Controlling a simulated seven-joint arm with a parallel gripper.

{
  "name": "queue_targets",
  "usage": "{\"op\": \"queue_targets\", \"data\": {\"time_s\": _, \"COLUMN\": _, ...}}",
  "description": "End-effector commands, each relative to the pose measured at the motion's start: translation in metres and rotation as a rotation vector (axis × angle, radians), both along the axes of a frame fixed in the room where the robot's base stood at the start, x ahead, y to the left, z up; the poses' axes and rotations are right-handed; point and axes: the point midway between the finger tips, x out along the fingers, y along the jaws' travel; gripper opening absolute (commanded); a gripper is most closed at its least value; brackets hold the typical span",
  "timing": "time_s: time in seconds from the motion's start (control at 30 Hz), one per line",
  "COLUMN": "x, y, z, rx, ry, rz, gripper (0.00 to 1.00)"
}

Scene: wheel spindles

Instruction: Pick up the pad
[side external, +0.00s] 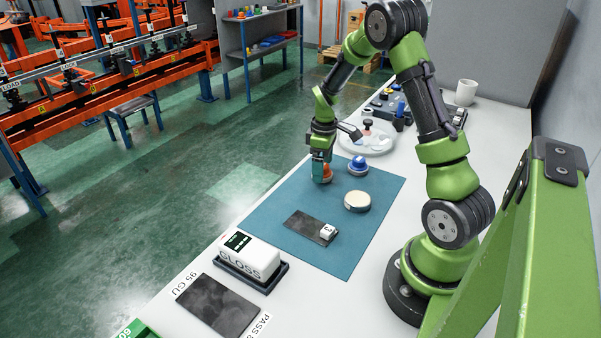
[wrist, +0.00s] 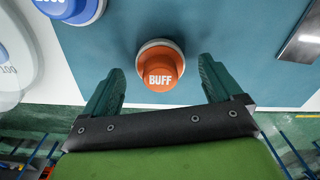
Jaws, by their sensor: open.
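An orange pad lettered BUFF (wrist: 160,70) with a pale base sits on the blue mat (wrist: 225,25). My gripper (wrist: 161,75) is open, its two dark green fingers spread on either side of the pad in the wrist view, the pad just beyond their tips. No contact shows. In the side view my gripper (side external: 321,172) points down at the orange pad (side external: 327,175), partly covering it. A blue pad (side external: 358,164) stands beside it on the mat; it also shows cut off in the wrist view (wrist: 72,8). A round cream-topped disc (side external: 357,201) lies nearer the side camera.
A dark plate (side external: 305,225) with a white block marked 3 lies on the mat. A white dish (side external: 375,137) stands behind the blue pad. A GLOSS box (side external: 249,257) in a dark tray and a dark panel (side external: 217,305) are nearer the camera. The table edge runs close by the orange pad.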

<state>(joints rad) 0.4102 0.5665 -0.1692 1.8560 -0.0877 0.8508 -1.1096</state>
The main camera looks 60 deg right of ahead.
Motion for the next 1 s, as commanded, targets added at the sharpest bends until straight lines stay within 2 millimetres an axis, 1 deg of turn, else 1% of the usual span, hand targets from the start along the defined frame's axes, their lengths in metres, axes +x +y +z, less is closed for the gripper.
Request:
{"op": "queue_targets", "data": {"time_s": 0.03, "x": -0.0002, "y": 0.0004, "z": -0.0069, "rx": 0.002, "ry": 0.001, "rz": 0.0, "gripper": 0.92}}
{"op": "queue_targets", "data": {"time_s": 0.13, "x": 0.0, "y": 0.0002, "z": -0.0136, "rx": 0.0, "ry": 0.0, "rz": 0.0, "gripper": 0.92}}
{"op": "queue_targets", "data": {"time_s": 0.37, "x": 0.0003, "y": 0.0003, "z": -0.0145, "rx": 0.0, "ry": -0.001, "rz": 0.0, "gripper": 0.92}}
{"op": "queue_targets", "data": {"time_s": 0.47, "x": 0.0003, "y": 0.0003, "z": -0.0143, "rx": 0.0, "ry": -0.001, "rz": 0.0, "gripper": 0.79}}
{"op": "queue_targets", "data": {"time_s": 0.5, "x": 0.0004, "y": 0.0003, "z": -0.0143, "rx": 0.0, "ry": -0.001, "rz": 0.0, "gripper": 0.72}}
{"op": "queue_targets", "data": {"time_s": 0.77, "x": 0.0004, "y": 0.0003, "z": -0.0141, "rx": 0.0, "ry": -0.001, "rz": 0.0, "gripper": 0.33}}
{"op": "queue_targets", "data": {"time_s": 1.0, "x": 0.0005, "y": 0.0002, "z": -0.0135, "rx": -0.001, "ry": -0.001, "rz": 0.0, "gripper": 0.32}}
